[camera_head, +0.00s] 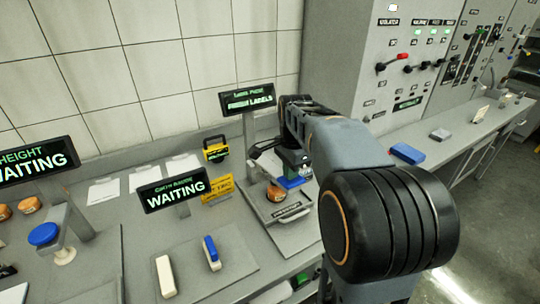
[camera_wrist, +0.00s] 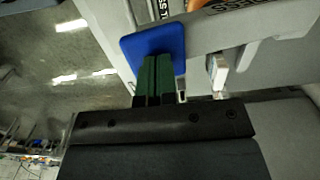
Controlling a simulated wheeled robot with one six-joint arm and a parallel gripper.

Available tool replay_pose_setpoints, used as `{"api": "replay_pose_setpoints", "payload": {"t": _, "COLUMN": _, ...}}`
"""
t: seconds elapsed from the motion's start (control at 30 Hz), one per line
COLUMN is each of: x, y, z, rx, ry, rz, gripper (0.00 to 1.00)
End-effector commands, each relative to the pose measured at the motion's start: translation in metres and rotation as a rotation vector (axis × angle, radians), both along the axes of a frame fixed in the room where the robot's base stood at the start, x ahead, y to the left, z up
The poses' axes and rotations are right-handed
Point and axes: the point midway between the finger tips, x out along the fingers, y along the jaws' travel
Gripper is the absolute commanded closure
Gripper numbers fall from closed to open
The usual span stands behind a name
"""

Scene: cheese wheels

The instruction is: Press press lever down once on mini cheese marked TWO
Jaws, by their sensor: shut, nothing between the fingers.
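The label press stands on a grey base plate (camera_head: 263,220) with a small orange cheese (camera_head: 276,192) on it. The blue pad of its press lever (camera_head: 294,183) sits just right of the cheese. In the wrist view the blue pad (camera_wrist: 140,45) lies at my fingertips, and an orange edge of the cheese (camera_wrist: 297,6) shows at the top. My gripper (camera_wrist: 154,62) has its green fingers together and empty, overlapping the pad. I cannot tell whether they touch it. The mark on the cheese is not readable. My arm hides part of the press in the head view.
A sign (camera_head: 248,98) stands behind the press. A "WAITING" sign (camera_head: 173,189) stands to its left. A blue-topped block (camera_head: 212,253) and a cream block (camera_head: 165,277) lie on a plate in front. A blue button (camera_head: 43,234) and orange cheeses are at the far left.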

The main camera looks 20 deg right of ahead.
Motion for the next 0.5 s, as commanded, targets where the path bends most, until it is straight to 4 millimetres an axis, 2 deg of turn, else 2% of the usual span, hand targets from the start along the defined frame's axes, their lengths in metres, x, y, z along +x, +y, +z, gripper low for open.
{"api": "replay_pose_setpoints", "payload": {"t": 0.5, "x": -0.003, "y": 0.000, "z": -0.011, "rx": 0.000, "ry": 0.000, "rz": 0.000, "gripper": 1.00}}
